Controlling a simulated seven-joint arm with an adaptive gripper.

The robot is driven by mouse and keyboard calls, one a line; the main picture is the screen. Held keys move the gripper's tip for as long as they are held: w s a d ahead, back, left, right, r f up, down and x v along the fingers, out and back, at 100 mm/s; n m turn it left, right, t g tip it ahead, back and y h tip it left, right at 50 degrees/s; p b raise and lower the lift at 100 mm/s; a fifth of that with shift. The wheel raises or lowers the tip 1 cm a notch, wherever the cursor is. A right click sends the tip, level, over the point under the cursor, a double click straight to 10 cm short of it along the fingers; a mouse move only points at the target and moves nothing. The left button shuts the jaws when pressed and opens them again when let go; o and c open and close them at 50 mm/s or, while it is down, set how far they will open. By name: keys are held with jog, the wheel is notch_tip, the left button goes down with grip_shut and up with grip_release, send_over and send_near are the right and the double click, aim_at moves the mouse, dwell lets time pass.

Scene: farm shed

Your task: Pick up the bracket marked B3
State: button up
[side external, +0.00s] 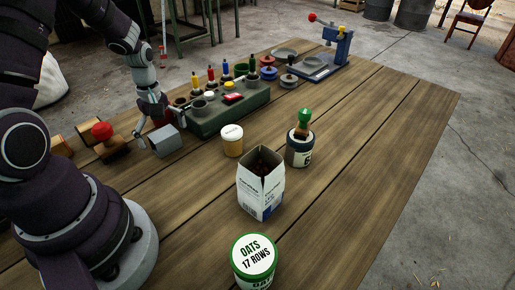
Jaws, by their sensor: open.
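My gripper (154,130) is at the left of the table, pointing down with its fingers spread. A grey, angular block-like piece (168,141) lies on the table just below and beside the fingers. It may be the bracket, but I see no B3 mark on it. I cannot tell whether a finger touches it. Nothing shows held between the fingers. No other piece with a readable B3 shows.
A green tray (231,117) with several coloured-top items stands right of my gripper. A red-knobbed stamp (103,132) is at left. A cream tub (232,140), an open carton (261,185), a green-knobbed stamp (304,124) and an OATS tin (254,260) stand nearer. The table's right side is clear.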

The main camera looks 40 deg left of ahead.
jog(key=c, duration=1.3)
